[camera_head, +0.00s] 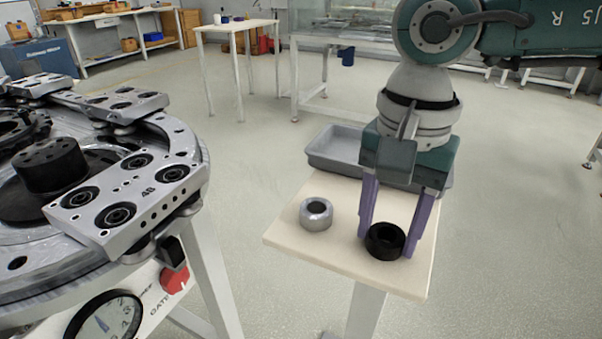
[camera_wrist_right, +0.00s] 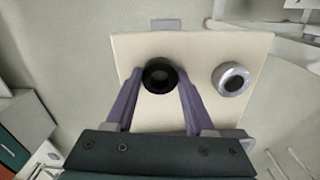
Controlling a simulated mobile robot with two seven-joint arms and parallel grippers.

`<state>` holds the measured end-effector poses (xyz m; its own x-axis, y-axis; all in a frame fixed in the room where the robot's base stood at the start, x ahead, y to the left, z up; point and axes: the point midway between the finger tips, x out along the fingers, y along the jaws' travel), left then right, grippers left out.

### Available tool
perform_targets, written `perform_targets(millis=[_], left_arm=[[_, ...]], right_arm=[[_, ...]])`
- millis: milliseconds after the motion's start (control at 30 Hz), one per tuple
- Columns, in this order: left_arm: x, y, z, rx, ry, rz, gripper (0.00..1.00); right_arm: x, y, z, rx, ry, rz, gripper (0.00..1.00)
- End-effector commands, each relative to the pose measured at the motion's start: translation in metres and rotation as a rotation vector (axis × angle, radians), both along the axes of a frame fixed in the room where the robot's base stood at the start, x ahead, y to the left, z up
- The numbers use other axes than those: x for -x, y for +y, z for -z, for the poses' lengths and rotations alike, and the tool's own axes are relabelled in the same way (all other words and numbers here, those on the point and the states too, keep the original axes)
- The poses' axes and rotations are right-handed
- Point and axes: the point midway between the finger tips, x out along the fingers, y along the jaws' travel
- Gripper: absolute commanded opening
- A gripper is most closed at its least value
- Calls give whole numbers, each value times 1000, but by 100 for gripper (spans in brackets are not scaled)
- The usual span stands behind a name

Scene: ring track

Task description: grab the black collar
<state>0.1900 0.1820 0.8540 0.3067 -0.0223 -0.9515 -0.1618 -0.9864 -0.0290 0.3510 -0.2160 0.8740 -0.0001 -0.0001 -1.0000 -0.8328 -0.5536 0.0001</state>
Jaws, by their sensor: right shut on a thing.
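The black collar (camera_head: 385,241) is a short dark ring near the front right of the small cream table (camera_head: 340,254). My right gripper (camera_head: 389,246) points down with its purple fingers on either side of the collar, shut on it. In the right wrist view the collar (camera_wrist_right: 160,75) sits between the two fingertips (camera_wrist_right: 160,77). It appears at the tabletop; I cannot tell whether it is lifted. My left gripper is in neither view.
A silver collar (camera_head: 316,214) stands on the same table, left of the black one. A grey tray (camera_head: 335,146) is behind it. The ring track (camera_head: 120,243) with metal carriages fills the left side. Open floor lies between track and table.

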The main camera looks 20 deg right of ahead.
Motion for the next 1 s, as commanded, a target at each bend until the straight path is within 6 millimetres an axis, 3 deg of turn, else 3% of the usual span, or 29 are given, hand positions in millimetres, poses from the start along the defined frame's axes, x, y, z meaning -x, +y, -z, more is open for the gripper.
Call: perform_targets(millis=[67, 400, 767, 1000], left_arm=[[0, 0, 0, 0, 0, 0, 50], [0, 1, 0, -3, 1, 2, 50], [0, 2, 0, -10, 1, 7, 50], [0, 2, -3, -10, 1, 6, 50]], right_arm=[[0, 0, 0, 0, 0, 0, 39], [0, 0, 0, 0, 0, 0, 0], [0, 0, -1, -1, -1, 0, 0], [-1, 0, -23, -1, -4, 1, 0]])
